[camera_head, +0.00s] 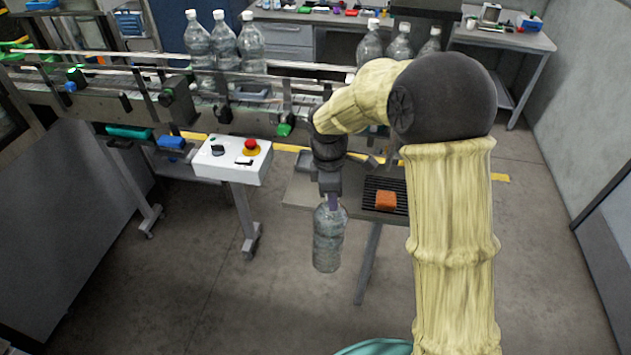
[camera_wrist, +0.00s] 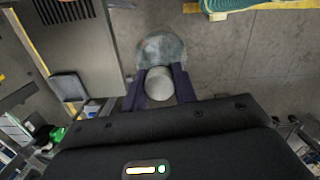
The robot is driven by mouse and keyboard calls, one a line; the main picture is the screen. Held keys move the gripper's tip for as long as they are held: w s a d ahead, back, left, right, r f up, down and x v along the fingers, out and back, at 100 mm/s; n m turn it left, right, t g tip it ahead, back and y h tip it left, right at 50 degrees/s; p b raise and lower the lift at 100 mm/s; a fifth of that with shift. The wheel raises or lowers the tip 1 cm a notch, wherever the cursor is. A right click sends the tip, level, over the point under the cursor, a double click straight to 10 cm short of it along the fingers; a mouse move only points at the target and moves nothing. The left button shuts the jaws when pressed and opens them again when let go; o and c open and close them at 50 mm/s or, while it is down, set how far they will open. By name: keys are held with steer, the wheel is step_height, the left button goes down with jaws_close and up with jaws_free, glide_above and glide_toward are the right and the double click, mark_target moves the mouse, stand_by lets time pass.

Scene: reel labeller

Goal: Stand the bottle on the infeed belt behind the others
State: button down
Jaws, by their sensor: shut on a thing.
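A clear plastic bottle (camera_head: 328,238) hangs upright from my gripper (camera_head: 331,200), in front of the small side table. My gripper is shut on the bottle's neck. In the wrist view the two dark fingers of my gripper (camera_wrist: 160,88) hold the white cap end, with the clear bottle body (camera_wrist: 161,48) beyond it. The infeed belt (camera_head: 220,95) runs across the back behind a guide rail. Several capped clear bottles stand on it, a group at the left (camera_head: 225,45) and another at the right (camera_head: 398,45), partly hidden by my arm.
A white control box (camera_head: 232,162) with a red stop button stands left of the bottle. The small table (camera_head: 300,193) bears a black grate and an orange block (camera_head: 385,201). Workbenches stand at the back. The floor at left front is clear.

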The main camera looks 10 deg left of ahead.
steer(key=d+f+m+b, duration=0.1)
steer(key=d+f+m, duration=0.8)
steer(key=f, duration=0.3)
steer(key=d+f+m+g+y+b, duration=0.1)
steer(key=d+f+m, duration=0.8)
steer(key=f, duration=0.4)
steer(key=shift+s+m, duration=0.3)
steer(key=shift+s, duration=0.1)
steer(key=shift+a, duration=0.1)
